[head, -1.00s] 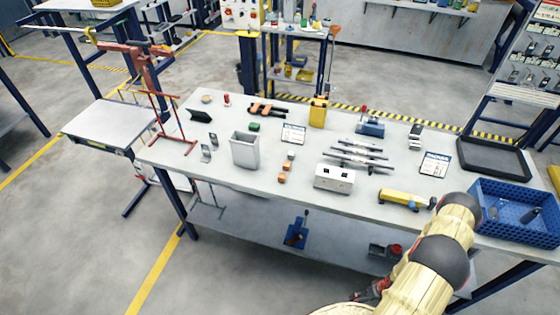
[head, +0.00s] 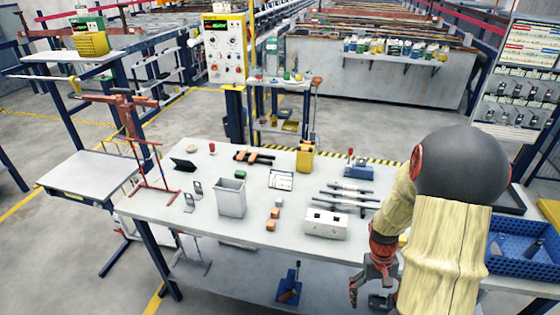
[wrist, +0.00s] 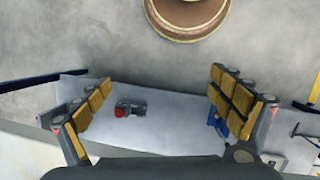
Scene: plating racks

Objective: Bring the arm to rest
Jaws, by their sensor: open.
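My gripper (head: 368,284) hangs in front of the work table's (head: 150,207) near edge, right of centre in the head view. My padded arm rises above it on the right and hides part of the table's right end. In the wrist view my gripper (wrist: 155,92) has its fingers spread wide with nothing between them. Beyond the fingers a red and grey object (wrist: 130,109) lies on the lower shelf (wrist: 165,135), clear of them. A blue object shows partly behind the right finger.
On the table stand a grey bin (head: 231,198), a white box (head: 326,224), a yellow block (head: 305,156) and several small parts. A blue crate (head: 525,246) is at the right, near my arm. A blue tool (head: 289,284) stands on the lower shelf.

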